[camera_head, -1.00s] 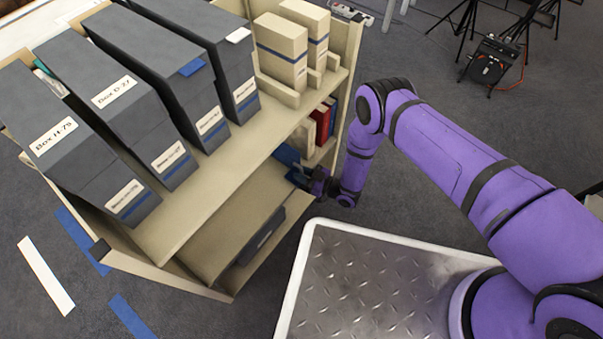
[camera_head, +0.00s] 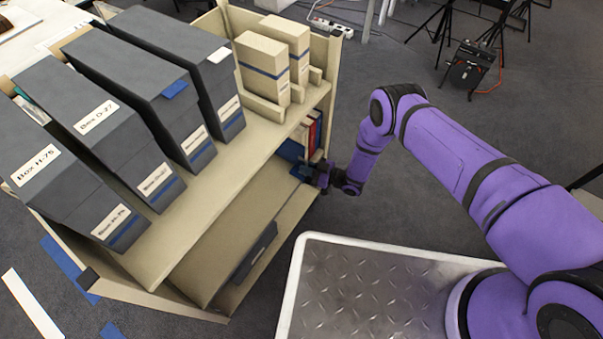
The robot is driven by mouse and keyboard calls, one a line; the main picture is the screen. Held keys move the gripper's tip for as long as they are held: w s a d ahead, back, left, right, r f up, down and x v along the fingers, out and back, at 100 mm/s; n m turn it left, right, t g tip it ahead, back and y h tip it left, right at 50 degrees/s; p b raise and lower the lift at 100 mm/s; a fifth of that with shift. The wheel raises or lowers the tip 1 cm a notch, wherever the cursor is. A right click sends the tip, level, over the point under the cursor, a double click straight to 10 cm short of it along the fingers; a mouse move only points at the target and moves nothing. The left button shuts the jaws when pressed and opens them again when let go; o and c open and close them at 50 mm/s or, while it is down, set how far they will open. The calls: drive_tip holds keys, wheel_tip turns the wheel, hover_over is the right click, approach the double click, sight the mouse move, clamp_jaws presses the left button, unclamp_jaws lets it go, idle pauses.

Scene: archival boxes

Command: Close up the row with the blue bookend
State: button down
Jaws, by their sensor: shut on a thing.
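The blue bookend (camera_head: 291,150) is on the lower shelf of the cream shelf unit, at its right end. It appears upright, at the near left side of a short row of books, with a red book (camera_head: 311,136) and a blue one (camera_head: 319,128) showing. My gripper (camera_head: 308,173) reaches into the lower shelf from the right and is shut on the blue bookend, low at its front. The fingers are small and dark here. I cannot tell whether the bookend touches the books.
Grey archival boxes (camera_head: 115,125) and cream boxes (camera_head: 265,66) stand on the upper shelf (camera_head: 215,177), which overhangs the row. Open carpet lies right of the unit.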

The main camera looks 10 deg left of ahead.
drive_tip(key=c, duration=1.5)
unclamp_jaws()
drive_tip(key=shift+w, duration=0.1)
drive_tip(key=shift+o, duration=0.2)
drive_tip(key=shift+d, duration=0.2)
drive_tip(key=s+d, duration=0.2)
drive_tip(key=d, duration=0.8)
drive_tip(key=shift+d, duration=0.15)
drive_tip(key=shift+s, duration=0.1)
